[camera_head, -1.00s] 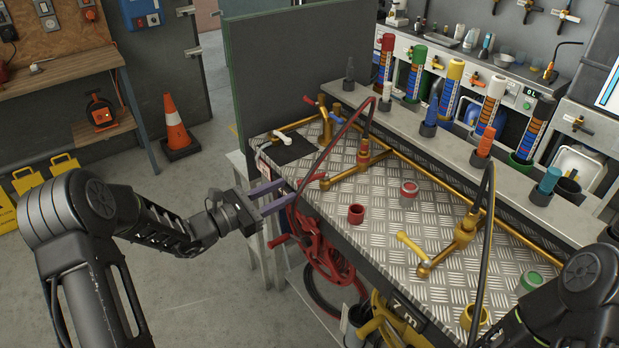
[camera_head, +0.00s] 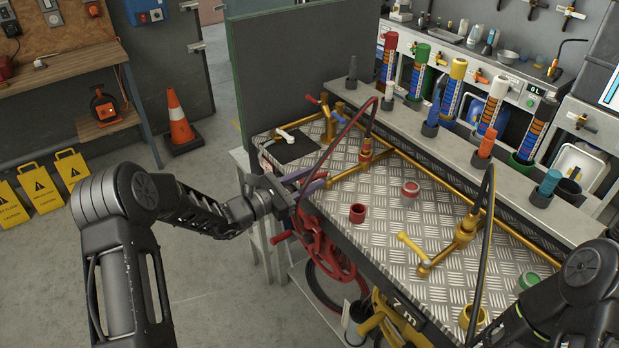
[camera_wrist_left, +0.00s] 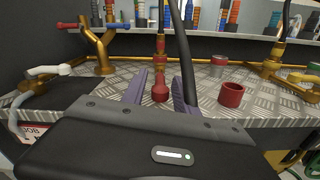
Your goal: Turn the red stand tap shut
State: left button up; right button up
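The red stand tap (camera_head: 365,155) is a brass post with a red collar, and its brass arm (camera_head: 345,172) runs towards the bench's front left edge. Its red lever (camera_head: 318,176) is at the end of that arm, partly hidden by my fingers. My left gripper (camera_head: 307,181) is at the lever with its purple fingers apart. In the left wrist view, the red lever end (camera_wrist_left: 160,93) shows between the two open fingers (camera_wrist_left: 161,84); I cannot tell whether they touch it. My right arm enters at the lower right, its gripper out of view.
A dark hose rises past the tap. A red ring (camera_head: 357,213) and a red-banded tin (camera_head: 410,189) stand on the bench (camera_head: 385,215). A yellow-levered tap (camera_head: 465,230) is to the right. A red hose reel (camera_head: 325,255) is below the edge. A white lever (camera_head: 285,136) is behind.

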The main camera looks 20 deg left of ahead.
pick_arm(q)
jog(key=shift+c, duration=0.3)
grip_shut()
dwell(1.1)
